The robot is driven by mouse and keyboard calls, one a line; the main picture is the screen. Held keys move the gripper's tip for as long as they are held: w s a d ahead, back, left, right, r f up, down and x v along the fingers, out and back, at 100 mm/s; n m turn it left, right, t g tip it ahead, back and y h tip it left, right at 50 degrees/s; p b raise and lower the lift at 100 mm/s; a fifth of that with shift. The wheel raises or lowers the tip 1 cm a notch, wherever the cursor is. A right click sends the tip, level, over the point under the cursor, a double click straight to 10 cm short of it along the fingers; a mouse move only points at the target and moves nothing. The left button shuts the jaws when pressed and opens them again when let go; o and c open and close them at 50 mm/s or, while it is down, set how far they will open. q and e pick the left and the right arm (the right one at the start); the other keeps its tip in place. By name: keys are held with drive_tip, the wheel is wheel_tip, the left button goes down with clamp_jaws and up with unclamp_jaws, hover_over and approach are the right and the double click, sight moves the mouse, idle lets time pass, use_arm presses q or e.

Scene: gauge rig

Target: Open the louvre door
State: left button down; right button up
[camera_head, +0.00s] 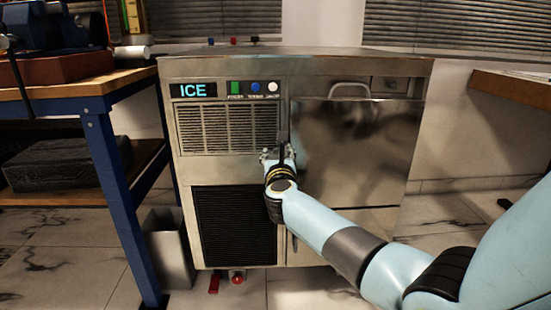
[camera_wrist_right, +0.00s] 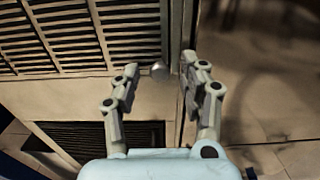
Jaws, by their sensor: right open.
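The louvre door (camera_head: 215,128) is the slatted metal panel at the upper left of the ice machine's front, under the lit ICE sign. It looks flush with the front. In the right wrist view the louvre door (camera_wrist_right: 90,38) fills the upper left, with a small round knob (camera_wrist_right: 160,70) near its lower right corner. My right gripper (camera_head: 277,153) is at that corner and hides the knob in the head view. In the right wrist view the open right gripper (camera_wrist_right: 166,76) has one finger each side of the knob, with gaps visible. My left gripper is out of view.
A smooth steel door (camera_head: 350,150) with a bar handle (camera_head: 350,87) is right of the louvre. A black grille (camera_head: 233,225) sits below it. A blue-legged workbench (camera_head: 115,170) and a grey bin (camera_head: 168,245) stand at the left. Another bench (camera_head: 515,92) is at the right.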

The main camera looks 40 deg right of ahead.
drive_tip(key=shift+w+d, duration=0.15)
drive_tip(key=shift+w, duration=0.1)
clamp_jaws()
idle(0.3)
